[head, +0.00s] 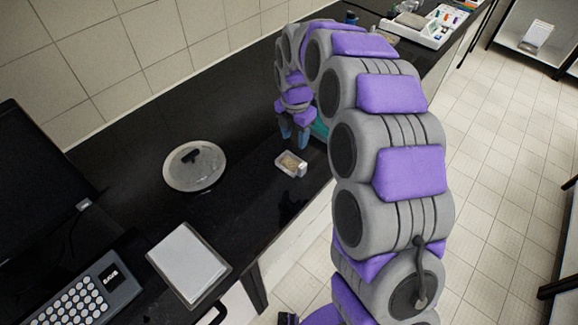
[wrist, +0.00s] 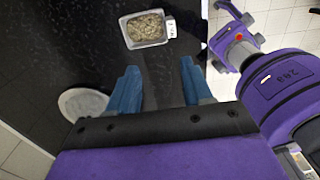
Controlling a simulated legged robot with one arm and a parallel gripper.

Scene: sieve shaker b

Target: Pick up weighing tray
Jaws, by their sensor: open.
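The weighing tray (head: 291,164) is a small, pale, open rectangular tray on the black bench, near its front edge. In the wrist view the tray (wrist: 147,30) holds brown granular material and has a white label on its right end. My gripper (head: 293,137) is above the bench, just behind the tray in the head view. In the wrist view my gripper (wrist: 161,78) has its two blue fingers apart with nothing between them. The tray lies beyond the fingertips, apart from them.
A round pale lid or pan with a dark handle (head: 194,166) lies left of the tray. A white pad (head: 188,264) and a keypad device (head: 88,300) are nearer. A teal thing (head: 319,128) is partly hidden by my arm. The bench (head: 245,185) between pan and tray is clear.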

